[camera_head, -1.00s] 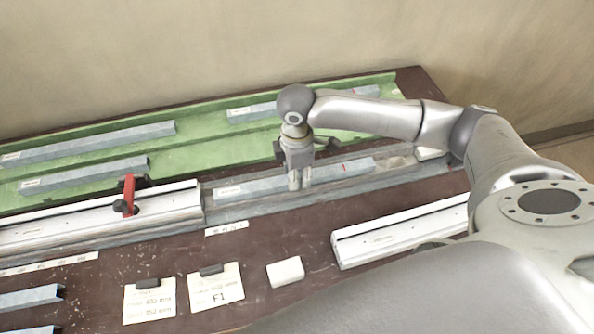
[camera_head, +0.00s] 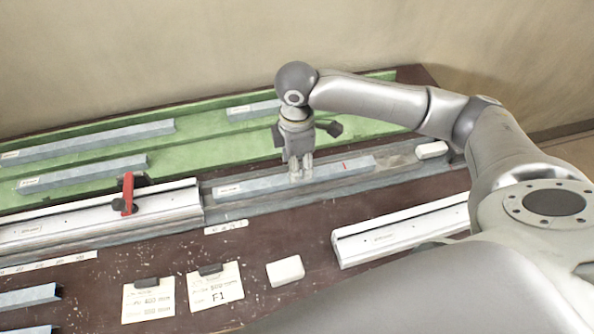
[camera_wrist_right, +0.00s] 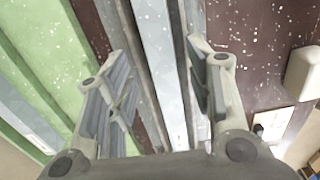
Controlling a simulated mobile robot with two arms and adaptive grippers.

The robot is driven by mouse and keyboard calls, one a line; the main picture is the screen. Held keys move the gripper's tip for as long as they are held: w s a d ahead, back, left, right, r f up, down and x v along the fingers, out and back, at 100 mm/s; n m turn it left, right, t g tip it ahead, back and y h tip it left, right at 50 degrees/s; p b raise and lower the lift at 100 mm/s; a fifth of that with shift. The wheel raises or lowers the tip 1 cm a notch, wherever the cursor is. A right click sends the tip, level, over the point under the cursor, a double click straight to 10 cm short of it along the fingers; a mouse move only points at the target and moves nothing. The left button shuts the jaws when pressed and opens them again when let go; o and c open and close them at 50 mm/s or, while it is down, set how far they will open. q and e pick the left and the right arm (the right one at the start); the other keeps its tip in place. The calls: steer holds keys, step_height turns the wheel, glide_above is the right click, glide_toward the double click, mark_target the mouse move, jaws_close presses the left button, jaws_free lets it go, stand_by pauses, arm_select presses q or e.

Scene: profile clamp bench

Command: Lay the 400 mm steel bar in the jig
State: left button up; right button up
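The steel bar (camera_head: 250,186), grey with a white label and a red mark, lies lengthwise in the grey channel of the jig (camera_head: 400,172), to the right of the white rail with the red clamp (camera_head: 128,195). My right gripper (camera_head: 301,178) is over the middle of the bar, pointing down. In the right wrist view its fingers (camera_wrist_right: 160,90) are spread apart, with the bar (camera_wrist_right: 160,50) running between them and a gap on each side. It is open; I cannot tell how far its fingertips are above the bar. My left gripper is not in view.
Other steel bars lie in the green tray (camera_head: 190,152) behind, and more at the lower left. A second white rail (camera_head: 400,233), a white block (camera_head: 285,271) and paper cards (camera_head: 215,287) are in front. Another white block (camera_head: 432,150) sits near the channel's right end.

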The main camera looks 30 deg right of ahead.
step_height(320, 180, up, 9)
steer(key=shift+s+f, duration=0.1)
steer(key=shift+f, duration=0.1)
stand_by(0.6)
